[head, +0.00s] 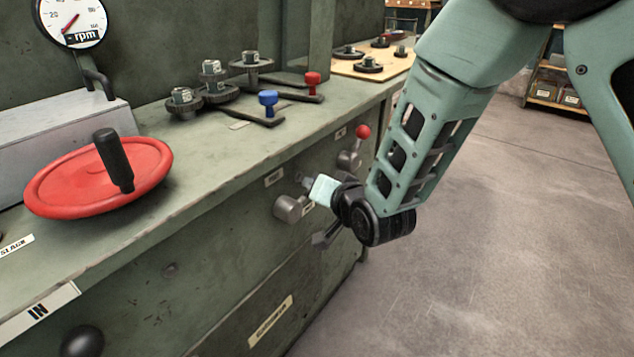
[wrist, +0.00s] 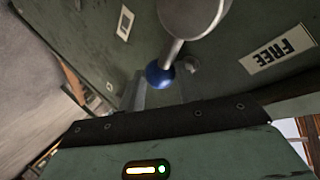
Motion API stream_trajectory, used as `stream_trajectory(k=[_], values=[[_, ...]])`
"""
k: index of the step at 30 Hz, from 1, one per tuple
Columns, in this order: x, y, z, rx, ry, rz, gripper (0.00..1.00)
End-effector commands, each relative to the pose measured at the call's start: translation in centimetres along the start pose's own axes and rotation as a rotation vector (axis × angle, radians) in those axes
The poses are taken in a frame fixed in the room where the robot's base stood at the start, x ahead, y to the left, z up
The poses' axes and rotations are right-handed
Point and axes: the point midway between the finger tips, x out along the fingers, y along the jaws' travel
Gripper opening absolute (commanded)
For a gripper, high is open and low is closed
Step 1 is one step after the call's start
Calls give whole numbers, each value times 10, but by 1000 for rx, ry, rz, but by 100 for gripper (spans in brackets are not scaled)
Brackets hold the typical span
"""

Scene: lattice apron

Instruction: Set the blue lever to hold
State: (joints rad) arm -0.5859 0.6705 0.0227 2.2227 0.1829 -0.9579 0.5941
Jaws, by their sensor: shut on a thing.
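The blue lever's ball knob (wrist: 160,76) shows in the wrist view, on a silver stem that runs up to a round grey hub. In the head view its grey hub (head: 288,208) stands out from the green machine front, and the blue knob is hidden by my gripper (head: 322,212). My gripper is at the knob and shut on it; the contact itself is barely visible. A label reading FREE (wrist: 278,50), upside down in the wrist view, lies to the right of the lever. A second label (wrist: 124,22) lies to the left, too small to read.
A red-knobbed lever (head: 362,132) stands on the same front, just beyond my gripper. On the bench top (head: 225,150) are a red handwheel (head: 70,188), several gears, and blue (head: 268,98) and red (head: 312,78) handled pieces. Open floor (head: 470,250) lies to the right.

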Motion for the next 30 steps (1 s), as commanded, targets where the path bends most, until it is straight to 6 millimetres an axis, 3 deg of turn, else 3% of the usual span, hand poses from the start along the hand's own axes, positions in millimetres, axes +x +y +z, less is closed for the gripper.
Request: stream_trajectory(k=[15, 30], values=[[13, 21, 18, 366, -239, 8, 0], [16, 25, 30, 496, -328, 7, 0]])
